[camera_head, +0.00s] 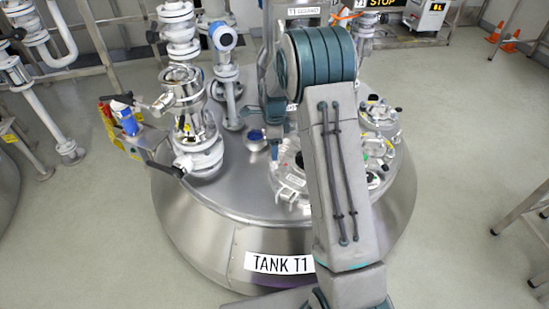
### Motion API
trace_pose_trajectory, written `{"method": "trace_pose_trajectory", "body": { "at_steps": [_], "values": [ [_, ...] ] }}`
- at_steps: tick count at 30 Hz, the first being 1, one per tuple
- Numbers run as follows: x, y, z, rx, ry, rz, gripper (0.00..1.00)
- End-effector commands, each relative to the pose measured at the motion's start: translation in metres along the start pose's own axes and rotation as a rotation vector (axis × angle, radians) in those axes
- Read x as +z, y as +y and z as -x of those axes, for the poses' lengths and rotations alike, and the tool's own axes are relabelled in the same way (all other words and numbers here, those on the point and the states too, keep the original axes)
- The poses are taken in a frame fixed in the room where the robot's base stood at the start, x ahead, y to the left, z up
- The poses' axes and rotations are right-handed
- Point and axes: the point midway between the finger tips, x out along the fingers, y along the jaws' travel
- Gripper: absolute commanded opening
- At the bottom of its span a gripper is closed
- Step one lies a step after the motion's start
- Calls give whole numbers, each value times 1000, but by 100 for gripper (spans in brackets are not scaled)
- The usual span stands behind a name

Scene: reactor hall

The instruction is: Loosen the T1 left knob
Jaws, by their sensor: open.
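Tank T1 (215,228) is a broad steel vessel with a "TANK T1" label on its front. A round hatch (286,183) with small fittings sits on its top, partly hidden behind my arm. Small dark knob-like parts show around the hatch, but I cannot tell which one is the left knob. My arm rises across the middle of the view, bends at the teal-ringed elbow and comes down over the tank top. My gripper (274,143) is open near the hatch's far left side, small and partly hidden. I cannot see it touching anything.
More fittings (380,115) lie right of my arm. Railings (525,215) stand right; the floor between is clear.

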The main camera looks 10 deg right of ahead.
Motion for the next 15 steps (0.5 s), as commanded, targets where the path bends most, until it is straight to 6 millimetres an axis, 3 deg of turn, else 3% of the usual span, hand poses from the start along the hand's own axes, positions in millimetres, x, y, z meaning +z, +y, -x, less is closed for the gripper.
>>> {"method": "trace_pose_trajectory", "body": {
  "at_steps": [11,15],
  "values": [
    [1,1,4,1,3,-560,64],
    [0,1,-38,3,3,-590,64]
  ]
}}
